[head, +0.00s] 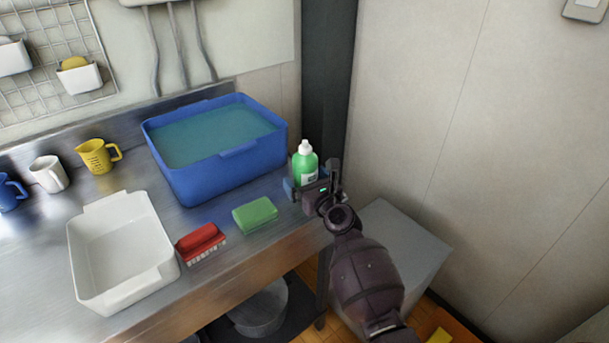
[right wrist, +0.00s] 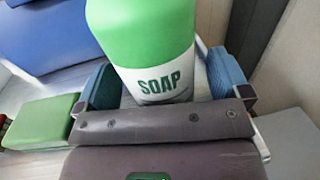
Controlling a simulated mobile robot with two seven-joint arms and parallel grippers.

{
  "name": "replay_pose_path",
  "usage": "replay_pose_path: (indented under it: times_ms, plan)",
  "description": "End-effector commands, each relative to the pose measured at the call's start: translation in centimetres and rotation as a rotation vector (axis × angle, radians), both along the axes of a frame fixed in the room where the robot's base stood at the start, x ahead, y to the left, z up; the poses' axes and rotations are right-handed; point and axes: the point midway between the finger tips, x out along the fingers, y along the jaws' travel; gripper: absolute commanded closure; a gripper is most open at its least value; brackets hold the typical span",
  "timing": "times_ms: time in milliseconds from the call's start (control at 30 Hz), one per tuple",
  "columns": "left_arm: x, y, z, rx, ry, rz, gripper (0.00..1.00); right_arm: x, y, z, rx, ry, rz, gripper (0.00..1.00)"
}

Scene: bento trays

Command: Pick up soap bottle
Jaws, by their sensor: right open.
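The soap bottle (head: 304,165) is green with a white cap and a white label, and stands upright at the right end of the steel counter. In the right wrist view the bottle (right wrist: 146,50) fills the upper middle, its label reading SOAP. My right gripper (head: 312,187) is open at the bottle, low on its body. In the right wrist view its blue-padded fingers (right wrist: 160,84) stand on either side of the bottle, with a gap visible at least on the right. The bottle's base is hidden behind the gripper. My left gripper is not in view.
A blue tub (head: 205,180) of water stands left of the bottle. A green sponge (head: 255,215), a red brush (head: 200,241) and an empty white tray (head: 120,290) lie along the front. Several cups stand at the left. A wall is close on the right.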

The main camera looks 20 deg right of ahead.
Motion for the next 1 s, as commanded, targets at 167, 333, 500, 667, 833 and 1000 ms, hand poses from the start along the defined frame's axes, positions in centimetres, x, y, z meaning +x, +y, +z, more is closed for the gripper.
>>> replay_pose_path:
  times_ms: [167, 333, 500, 667, 833, 1000]
  plan:
    - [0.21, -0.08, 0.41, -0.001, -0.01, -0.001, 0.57, 0.72, 0.1, 0.06, 0.001, 0.0, 0.0, 0.05]
    - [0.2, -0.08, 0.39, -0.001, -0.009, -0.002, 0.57, 0.7, 0.1, 0.09, 0.001, -0.001, -0.001, 0.05]
    - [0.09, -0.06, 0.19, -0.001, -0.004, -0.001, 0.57, 0.69, 0.1, 0.09, 0.001, -0.001, -0.001, 0.3]
    - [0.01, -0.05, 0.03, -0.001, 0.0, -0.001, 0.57, 0.68, 0.1, 0.08, 0.001, -0.001, -0.001, 0.54]
    - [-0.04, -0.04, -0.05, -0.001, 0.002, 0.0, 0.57, 0.7, 0.11, 0.16, 0.001, -0.002, -0.001, 0.69]
    - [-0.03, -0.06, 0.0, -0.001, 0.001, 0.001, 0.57, 0.7, 0.11, 0.2, 0.001, -0.002, -0.001, 0.69]
